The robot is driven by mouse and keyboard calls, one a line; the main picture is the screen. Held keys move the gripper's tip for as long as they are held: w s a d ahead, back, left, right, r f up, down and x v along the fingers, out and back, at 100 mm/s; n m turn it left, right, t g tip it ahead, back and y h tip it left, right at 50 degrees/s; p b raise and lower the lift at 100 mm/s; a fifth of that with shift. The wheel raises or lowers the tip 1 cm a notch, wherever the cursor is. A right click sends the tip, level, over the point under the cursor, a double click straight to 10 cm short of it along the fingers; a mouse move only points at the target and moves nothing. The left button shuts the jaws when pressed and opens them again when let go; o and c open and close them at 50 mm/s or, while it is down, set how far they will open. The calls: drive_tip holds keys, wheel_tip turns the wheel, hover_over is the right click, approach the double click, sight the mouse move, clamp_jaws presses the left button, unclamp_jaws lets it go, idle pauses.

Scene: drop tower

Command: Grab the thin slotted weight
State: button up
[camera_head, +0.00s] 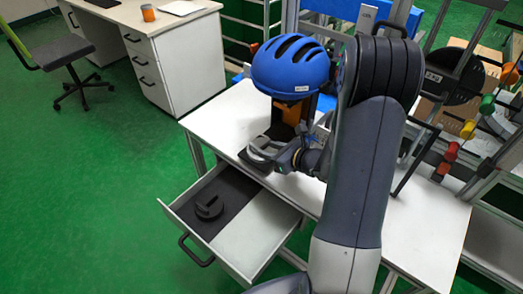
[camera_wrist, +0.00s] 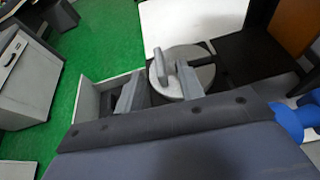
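A pale grey round slotted weight (camera_wrist: 203,76) lies on a dark base near the table's front edge, its slot toward the upper right in the wrist view. It also shows in the head view (camera_head: 258,153), partly covered by my gripper (camera_head: 280,156). In the wrist view my gripper (camera_wrist: 155,84) has its fingers apart, the right one overlapping the disc. I cannot tell whether it touches the disc. A dark slotted weight (camera_head: 209,208) lies in the open drawer (camera_head: 266,232). Which weight is thinner is unclear.
A blue helmet (camera_head: 290,66) stands above an orange block (camera_head: 291,111) behind my gripper. The white table (camera_head: 222,122) is bare on its left. A metal frame with coloured knobs (camera_head: 487,104) stands right. A desk (camera_head: 180,40) and chair (camera_head: 60,52) are far left.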

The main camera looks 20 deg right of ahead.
sight(256, 147)
drive_tip(key=shift+w+a+f, duration=0.2)
drive_tip(key=shift+w+f, duration=0.05)
drive_tip(key=shift+w, duration=0.15)
drive_tip(key=x, duration=0.5)
drive_tip(key=shift+a+f, duration=0.25)
drive_tip(key=shift+f, duration=0.15)
clamp_jaws()
idle(0.7)
